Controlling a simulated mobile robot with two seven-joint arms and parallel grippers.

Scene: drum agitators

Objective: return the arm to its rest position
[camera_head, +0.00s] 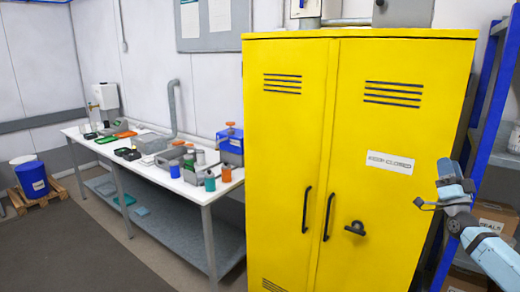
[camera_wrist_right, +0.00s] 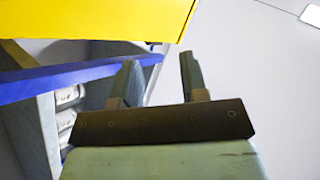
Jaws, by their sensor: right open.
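My right gripper (camera_head: 424,206) is in the head view at the right, in front of the right side of the yellow cabinet. Its arm comes in from the lower right corner. In the right wrist view the gripper's two fingers (camera_wrist_right: 160,78) stand apart with nothing between them. The gripper is open and empty. My left gripper is in neither view.
The yellow cabinet (camera_head: 285,135) is shut, with dark handles and a "keep closed" label. A blue-framed shelf (camera_head: 484,100) with boxes stands right of it, close to my right arm. A white workbench (camera_head: 70,131) with several items is at the left. Open floor lies front left.

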